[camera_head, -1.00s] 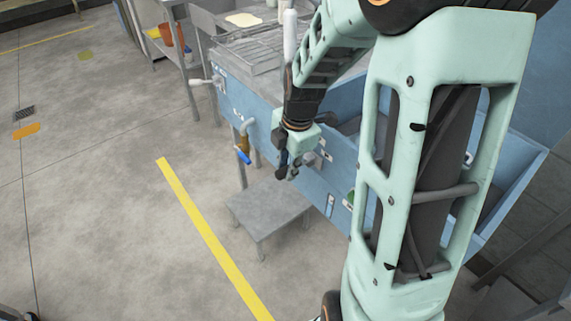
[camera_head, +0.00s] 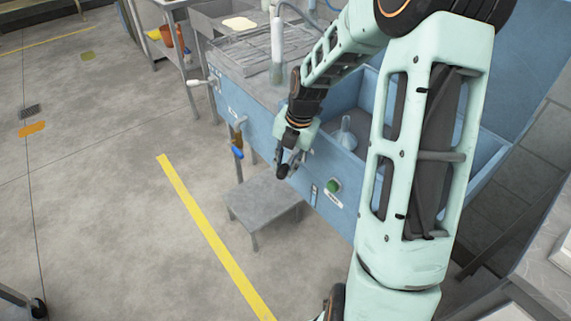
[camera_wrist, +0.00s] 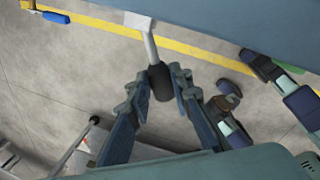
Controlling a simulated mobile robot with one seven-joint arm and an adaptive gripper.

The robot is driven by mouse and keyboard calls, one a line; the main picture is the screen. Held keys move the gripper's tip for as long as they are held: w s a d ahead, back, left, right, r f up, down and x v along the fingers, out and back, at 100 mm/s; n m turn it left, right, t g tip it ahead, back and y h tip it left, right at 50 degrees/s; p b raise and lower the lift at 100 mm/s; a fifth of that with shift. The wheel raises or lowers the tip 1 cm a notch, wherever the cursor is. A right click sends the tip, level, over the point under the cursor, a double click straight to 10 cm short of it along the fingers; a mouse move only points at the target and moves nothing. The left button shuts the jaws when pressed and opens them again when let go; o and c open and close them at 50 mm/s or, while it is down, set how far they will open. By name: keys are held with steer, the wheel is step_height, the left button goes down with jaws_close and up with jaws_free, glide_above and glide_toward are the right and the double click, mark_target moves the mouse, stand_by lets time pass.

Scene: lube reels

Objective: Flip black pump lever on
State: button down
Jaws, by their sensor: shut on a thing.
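The black pump lever shows in the wrist view as a grey metal rod with a black knob (camera_wrist: 160,82), sticking out from a white mount on the blue panel. My gripper (camera_wrist: 160,90) has one finger on each side of the knob and is shut on it. In the head view my gripper (camera_head: 284,170) is at the front panel of the blue sink unit (camera_head: 262,130), above a grey step stool. The lever's mount is hidden behind my gripper there.
A green button (camera_head: 333,186) is on the panel to the right of my gripper. A blue-handled tap (camera_head: 237,150) and a white-handled lever (camera_head: 194,83) are to the left. The grey stool (camera_head: 265,210) stands below. Open floor lies left.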

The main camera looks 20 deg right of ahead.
steer(key=shift+d, duration=0.1)
stand_by(0.4)
steer(key=c, duration=1.7)
jaws_free()
steer(key=shift+c, duration=0.2)
steer(key=shift+r, duration=0.1)
step_height(320, 180, up, 12)
steer(key=s+d, duration=0.1)
steer(key=shift+s+d+f, duration=0.2)
steer(key=shift+s+d, duration=0.05)
steer(key=shift+d, duration=0.15)
